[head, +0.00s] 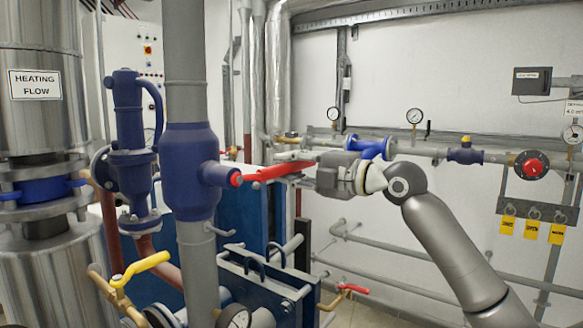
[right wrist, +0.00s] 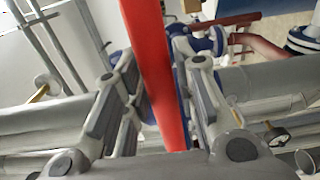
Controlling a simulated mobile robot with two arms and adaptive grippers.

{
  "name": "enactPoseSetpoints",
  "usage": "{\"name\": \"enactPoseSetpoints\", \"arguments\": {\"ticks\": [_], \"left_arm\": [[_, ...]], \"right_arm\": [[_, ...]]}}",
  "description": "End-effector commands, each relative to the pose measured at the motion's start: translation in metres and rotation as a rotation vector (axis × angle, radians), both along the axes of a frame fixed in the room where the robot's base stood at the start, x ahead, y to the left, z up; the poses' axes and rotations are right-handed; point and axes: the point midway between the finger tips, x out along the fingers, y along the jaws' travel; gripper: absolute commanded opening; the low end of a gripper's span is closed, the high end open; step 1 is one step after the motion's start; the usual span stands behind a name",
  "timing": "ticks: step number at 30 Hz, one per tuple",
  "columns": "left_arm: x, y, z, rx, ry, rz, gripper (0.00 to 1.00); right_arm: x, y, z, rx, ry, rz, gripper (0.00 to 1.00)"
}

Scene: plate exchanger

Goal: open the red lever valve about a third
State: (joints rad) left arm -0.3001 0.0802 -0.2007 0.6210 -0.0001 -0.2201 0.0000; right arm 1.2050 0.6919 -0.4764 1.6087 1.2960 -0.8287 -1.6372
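The long red lever (head: 272,173) lies nearly level, slightly tilted, in the middle of the head view. My left gripper is not in view.
A thick grey pipe with a blue body (head: 190,170) stands close left of the lever. A yellow lever (head: 140,269) and a smaller red lever (head: 353,289) sit lower. A blue flanged fitting (head: 370,147) and gauges are behind.

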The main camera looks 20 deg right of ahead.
Motion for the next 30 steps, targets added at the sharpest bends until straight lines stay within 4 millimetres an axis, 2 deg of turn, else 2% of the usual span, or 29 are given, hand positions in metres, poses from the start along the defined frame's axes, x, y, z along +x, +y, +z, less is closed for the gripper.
{"name": "enactPoseSetpoints", "arguments": {"ticks": [1,5,13,19,30], "left_arm": [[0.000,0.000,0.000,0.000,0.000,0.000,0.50],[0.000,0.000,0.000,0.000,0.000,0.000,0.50],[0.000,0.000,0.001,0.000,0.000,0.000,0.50],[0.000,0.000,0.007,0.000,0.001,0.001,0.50],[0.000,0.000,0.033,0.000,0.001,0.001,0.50]], "right_arm": [[0.000,0.000,0.000,0.000,0.000,0.000,0.15],[0.000,0.000,0.000,-0.001,0.001,0.000,0.00],[0.000,0.000,0.000,-0.004,0.000,0.000,0.00],[0.000,0.000,0.008,-0.038,-0.028,0.000,0.00],[-0.003,0.004,0.042,-0.216,-0.171,-0.002,0.00]]}}
